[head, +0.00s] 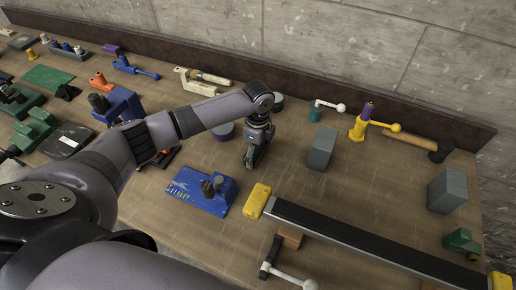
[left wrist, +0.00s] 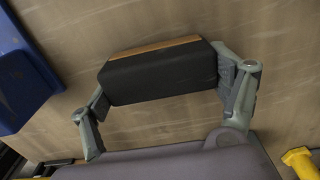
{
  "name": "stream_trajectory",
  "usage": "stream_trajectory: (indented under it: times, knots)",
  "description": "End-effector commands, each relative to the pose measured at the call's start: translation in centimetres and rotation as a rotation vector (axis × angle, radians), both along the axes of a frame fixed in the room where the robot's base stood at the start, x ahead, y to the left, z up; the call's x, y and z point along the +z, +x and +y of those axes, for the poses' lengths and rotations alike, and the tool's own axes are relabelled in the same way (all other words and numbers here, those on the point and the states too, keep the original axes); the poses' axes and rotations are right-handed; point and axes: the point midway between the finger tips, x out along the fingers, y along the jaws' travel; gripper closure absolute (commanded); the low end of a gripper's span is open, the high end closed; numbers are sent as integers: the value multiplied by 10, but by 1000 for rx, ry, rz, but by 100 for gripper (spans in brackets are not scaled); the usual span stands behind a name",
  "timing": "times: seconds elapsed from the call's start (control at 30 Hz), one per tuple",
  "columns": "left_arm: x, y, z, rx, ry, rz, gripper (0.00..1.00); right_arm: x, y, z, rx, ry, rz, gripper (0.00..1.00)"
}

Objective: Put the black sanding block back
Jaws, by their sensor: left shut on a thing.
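The black sanding block (left wrist: 160,78) shows in the left wrist view as a dark block with a tan wooden strip along one long side. My left gripper (head: 253,160) is shut on it, with one finger at each short end. In the head view the gripper points down over the bench between the blue plate and the grey upright block. The sanding block is mostly hidden by the gripper there, and I cannot tell whether it touches the bench. My right gripper is not in view.
A grey block (head: 321,147) stands to the right. A long black bar with yellow ends (head: 350,235) lies in front. Bare wooden bench (head: 375,185) shows to the right.

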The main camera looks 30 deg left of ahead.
Motion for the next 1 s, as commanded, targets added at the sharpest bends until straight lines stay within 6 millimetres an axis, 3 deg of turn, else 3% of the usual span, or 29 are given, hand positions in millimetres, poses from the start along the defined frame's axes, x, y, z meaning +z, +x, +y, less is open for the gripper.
stream_trajectory:
  times: [0.23, 0.27, 0.5, 0.83, 1.0]
  knots:
    - [-5, 0, 0, 1, 0, 0, 43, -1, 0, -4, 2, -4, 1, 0]
    - [-5, 0, 0, 1, 0, 0, 17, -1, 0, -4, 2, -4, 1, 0]
    - [-4, 0, 0, 1, 0, 0, 1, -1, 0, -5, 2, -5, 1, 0]
    - [-4, 0, 0, 1, 0, 0, 0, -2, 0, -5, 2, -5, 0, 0]
    - [-7, 1, 0, -1, 0, -2, 0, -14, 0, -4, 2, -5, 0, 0]
